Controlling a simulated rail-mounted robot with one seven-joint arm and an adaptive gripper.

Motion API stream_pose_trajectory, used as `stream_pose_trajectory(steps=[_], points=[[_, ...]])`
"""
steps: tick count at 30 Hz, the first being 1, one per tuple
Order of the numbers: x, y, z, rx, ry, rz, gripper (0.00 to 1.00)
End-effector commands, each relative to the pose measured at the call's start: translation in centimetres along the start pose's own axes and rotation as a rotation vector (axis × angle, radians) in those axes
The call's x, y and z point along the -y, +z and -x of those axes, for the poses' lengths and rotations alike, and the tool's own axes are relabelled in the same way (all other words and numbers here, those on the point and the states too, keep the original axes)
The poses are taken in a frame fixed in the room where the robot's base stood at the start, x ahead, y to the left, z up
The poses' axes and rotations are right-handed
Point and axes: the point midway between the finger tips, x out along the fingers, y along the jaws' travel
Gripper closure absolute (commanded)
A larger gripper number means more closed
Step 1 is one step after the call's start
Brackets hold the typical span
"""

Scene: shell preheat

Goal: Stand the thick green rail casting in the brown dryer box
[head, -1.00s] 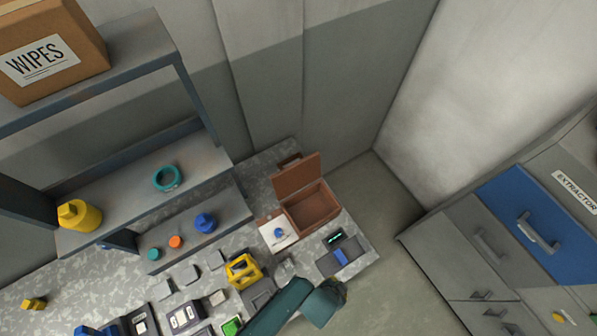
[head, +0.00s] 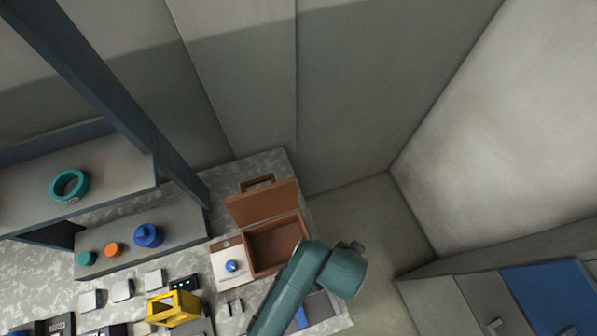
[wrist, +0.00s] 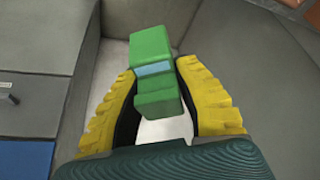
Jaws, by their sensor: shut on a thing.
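The green rail casting (wrist: 151,47) is a chunky green block with a light blue band across it. My gripper (wrist: 157,72) has yellow ridged fingers shut on it, one on each side, and the casting sticks out past the fingertips. The brown dryer box (head: 306,229) stands at the back right of the bench in the head view, with its lid (head: 262,203) raised. The visible part of its inside looks empty. My arm crosses its front right corner in the head view, where gripper and casting are hidden. A brown edge shows at the top right of the wrist view.
A white panel with a blue knob (head: 231,266) adjoins the box on the left. A yellow frame-like object (head: 173,308) and small grey blocks lie further left. A shelf (head: 130,235) holds blue, orange and teal pieces. Walls stand close behind; floor is open to the right.

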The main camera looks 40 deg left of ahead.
Motion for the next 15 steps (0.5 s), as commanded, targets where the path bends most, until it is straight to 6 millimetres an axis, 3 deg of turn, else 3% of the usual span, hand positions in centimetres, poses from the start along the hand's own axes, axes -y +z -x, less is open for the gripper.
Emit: stream_pose_trajectory(steps=[5,11,15], points=[[2.1,0.4,-0.2,0.003,-0.073,0.171,1.0],[8.2,2.4,-0.3,0.006,-0.209,0.505,1.0],[13.1,5.0,-0.5,0.001,-0.303,0.727,1.0]])
